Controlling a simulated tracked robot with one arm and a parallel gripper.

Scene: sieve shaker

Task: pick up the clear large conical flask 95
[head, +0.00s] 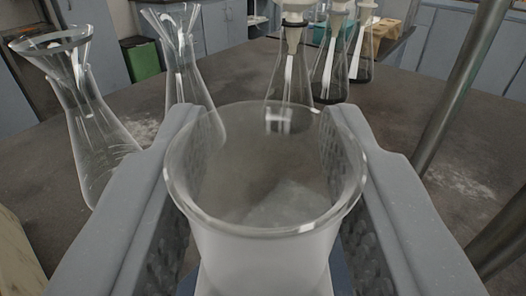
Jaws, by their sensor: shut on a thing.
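A clear glass vessel (266,235) with a wide round rim fills the lower middle of the head view, close to the camera. It fits the clear large conical flask, but its lower body is hidden and no number shows. My gripper (265,125) has one grey finger on each side of the glass, below the rim, and is shut on it. The vessel looks upright and its mouth is open. Whether its base touches the table cannot be seen.
A clear conical flask with a funnel (92,140) stands at left, and another (185,75) stands behind it. Several flasks with dark contents (328,75) stand at the back. Metal rods (460,90) rise at right. Bare dark tabletop (395,120) shows between.

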